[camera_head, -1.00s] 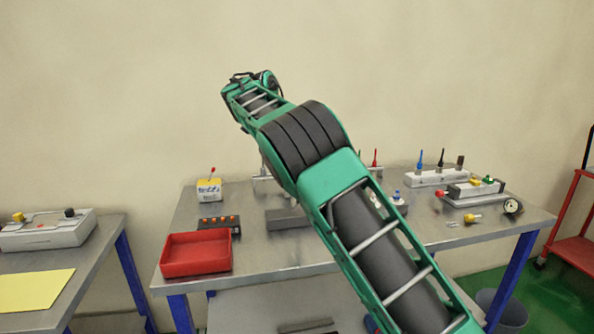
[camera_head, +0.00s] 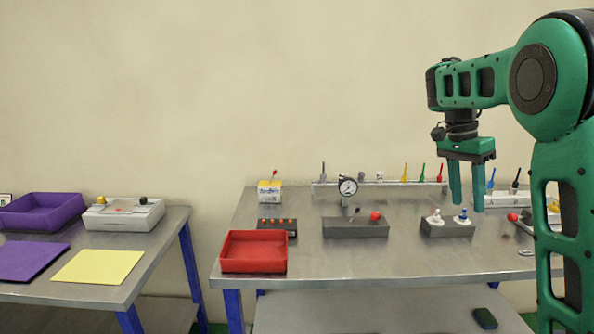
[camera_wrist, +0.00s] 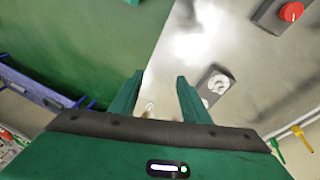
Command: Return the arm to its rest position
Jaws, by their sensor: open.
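My green arm rises along the right side of the head view, bends at an elbow near the top right and reaches left. My gripper (camera_head: 467,190) hangs from its end, fingers pointing down, above the right part of the metal table (camera_head: 330,265). The two fingers are apart with nothing between them. In the wrist view my gripper (camera_wrist: 158,92) also shows two separated green fingers and no held object. In the head view the gripper hides part of the back row of fittings.
A side table holds a purple tray (camera_head: 42,211). Space above the table's left is free.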

